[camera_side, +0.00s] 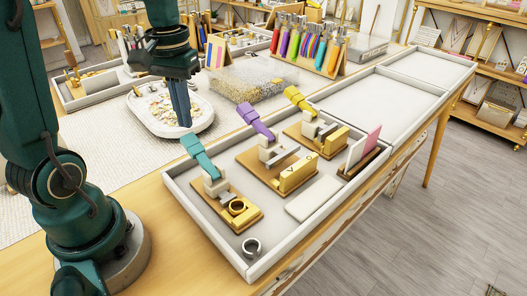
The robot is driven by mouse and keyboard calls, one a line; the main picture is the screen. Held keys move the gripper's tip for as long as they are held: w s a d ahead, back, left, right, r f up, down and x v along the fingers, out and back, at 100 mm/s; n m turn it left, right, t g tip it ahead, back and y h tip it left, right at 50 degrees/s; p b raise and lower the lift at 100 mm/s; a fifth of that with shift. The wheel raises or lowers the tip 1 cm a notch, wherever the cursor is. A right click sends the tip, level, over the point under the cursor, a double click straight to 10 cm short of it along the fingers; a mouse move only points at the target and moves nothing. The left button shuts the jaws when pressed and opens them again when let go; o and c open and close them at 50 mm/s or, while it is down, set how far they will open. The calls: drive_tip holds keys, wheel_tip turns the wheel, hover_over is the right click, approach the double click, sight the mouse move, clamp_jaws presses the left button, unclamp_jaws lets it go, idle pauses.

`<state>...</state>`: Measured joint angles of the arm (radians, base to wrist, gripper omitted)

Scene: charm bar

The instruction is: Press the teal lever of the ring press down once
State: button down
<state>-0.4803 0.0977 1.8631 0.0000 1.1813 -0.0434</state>
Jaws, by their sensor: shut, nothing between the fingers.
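My gripper (185,122) points straight down and is shut and empty. In the picture it is above and a little left of the teal lever, over or behind it near a white dish. A gap shows between its tips and the lever. I cannot tell its exact depth from this one view.
Presses with a purple lever (257,121) and a yellow lever (298,99) stand in the same tray. A silver ring (251,248) lies in its near corner. The white dish (205,124) holds small pieces. Colourful tools in a rack (343,62) stand behind. An empty tray section (375,98) is clear.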

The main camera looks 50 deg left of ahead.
drive_tip(key=shift+r, duration=0.35)
drive_tip(key=shift+r, duration=2.4)
drive_tip(key=s+d+r+m+t, duration=0.2)
drive_tip(key=s+d+r+m, duration=0.15)
drive_tip(key=d+r, duration=0.3)
drive_tip(key=s+d+f+m+t, duration=0.2)
drive_tip(key=s+d+f+t, duration=0.1)
drive_tip(key=f, duration=0.6)
drive_tip(key=shift+d+f+t, duration=0.3)
drive_tip(key=shift+d, duration=0.6)
